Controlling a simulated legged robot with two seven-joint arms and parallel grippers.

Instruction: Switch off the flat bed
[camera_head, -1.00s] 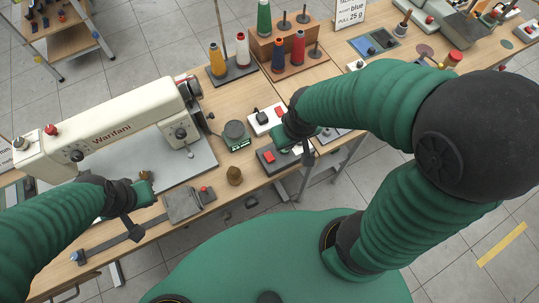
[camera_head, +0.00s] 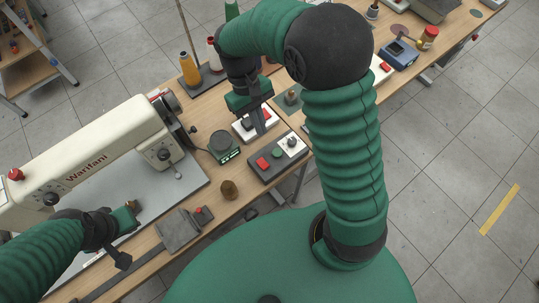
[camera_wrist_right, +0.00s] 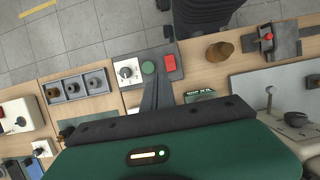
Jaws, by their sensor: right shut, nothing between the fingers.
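The cream flat bed sewing machine (camera_head: 100,150), lettered like "Warifani", stands on the left of the table. A dark control box (camera_head: 262,172) to its right has a red button (camera_head: 263,163), a green button (camera_head: 278,153) and a white dial plate (camera_head: 291,143). It also shows in the right wrist view, with the red button (camera_wrist_right: 169,62) at its right. A white box (camera_head: 240,132) with a red rocker lies behind it. My right gripper (camera_head: 259,130) is shut and empty, pointing down over the white box and partly covering it. My left gripper (camera_head: 131,212) is by the machine's plate; its jaws are unclear.
A round-topped scale (camera_head: 222,144) and a brown knob-shaped piece (camera_head: 229,189) stand near the control box. A grey pedal-like block (camera_head: 178,230) lies at the front edge. Thread cones (camera_head: 189,69) stand behind.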

